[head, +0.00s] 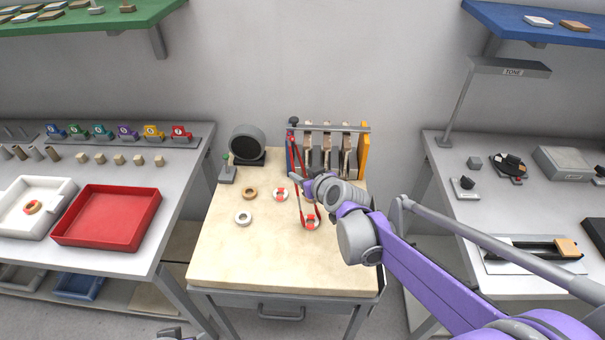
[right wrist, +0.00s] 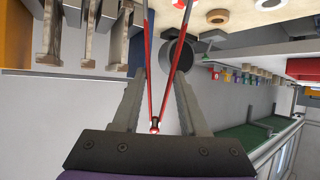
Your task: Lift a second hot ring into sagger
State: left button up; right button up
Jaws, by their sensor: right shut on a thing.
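My right gripper (head: 307,187) is shut on red tongs (head: 297,160), whose two long arms also run between the fingers in the right wrist view (right wrist: 150,70). The tongs point down, their lower ends at a red-and-white ring (head: 312,225) on the pale table; whether they grip it I cannot tell. Another red-and-white ring (head: 280,195) lies behind it to the left. A white tray (head: 60,190), probably the sagger, stands on the left bench with one reddish-yellow ring (head: 32,207) inside. A dark piece at the bottom edge may be my left gripper (head: 170,333).
A brown ring (head: 250,193) and a white ring (head: 243,218) lie on the pale table (head: 250,260). A rack (head: 365,150) and a dark round device (head: 248,143) stand behind. A red tray (head: 150,205) sits beside the white tray. The table's front is clear.

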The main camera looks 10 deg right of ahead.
grip_shut()
jog(key=shift+r, duration=0.1)
